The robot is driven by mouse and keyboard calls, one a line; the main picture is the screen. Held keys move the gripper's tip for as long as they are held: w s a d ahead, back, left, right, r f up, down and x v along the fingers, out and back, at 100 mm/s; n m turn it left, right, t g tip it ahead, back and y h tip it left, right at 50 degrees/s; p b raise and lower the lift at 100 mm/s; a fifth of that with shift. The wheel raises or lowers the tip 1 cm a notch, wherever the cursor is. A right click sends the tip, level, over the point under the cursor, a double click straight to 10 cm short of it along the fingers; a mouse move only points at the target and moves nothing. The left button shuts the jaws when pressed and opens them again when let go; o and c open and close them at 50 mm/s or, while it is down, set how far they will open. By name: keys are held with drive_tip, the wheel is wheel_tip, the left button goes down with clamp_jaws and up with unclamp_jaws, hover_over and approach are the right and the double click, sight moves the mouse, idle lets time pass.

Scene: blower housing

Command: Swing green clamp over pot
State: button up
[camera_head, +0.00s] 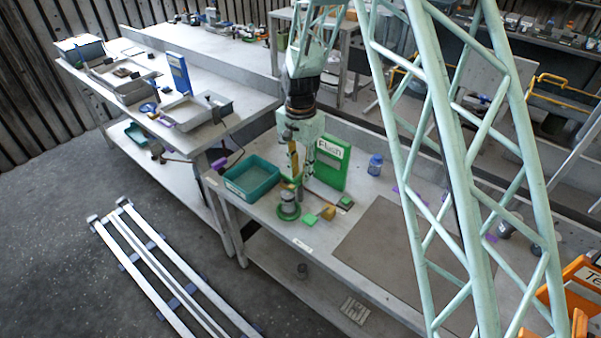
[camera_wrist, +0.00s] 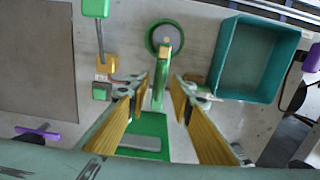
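The pot (camera_head: 288,199) is a grey cylinder with a green ring base, near the front edge of the bench. In the wrist view the pot (camera_wrist: 155,38) shows from above as a round green rim with a pale inside. A green bar (camera_wrist: 158,90), which looks like the clamp, runs toward the pot; its tan end (camera_wrist: 165,47) appears over the rim's near part. My gripper (camera_wrist: 161,82) is open, with one yellow-padded finger on each side of the green bar. No contact is visible. In the head view my gripper (camera_head: 294,172) hangs just above and behind the pot.
A teal bin (camera_head: 250,178) stands left of the pot. A green sign (camera_head: 331,165) stands behind my gripper. A brown mat (camera_head: 385,245) is clear.

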drive_tip(key=shift+r, duration=0.15)
wheel_tip(320, 180, up, 12)
idle(0.9)
idle(0.5)
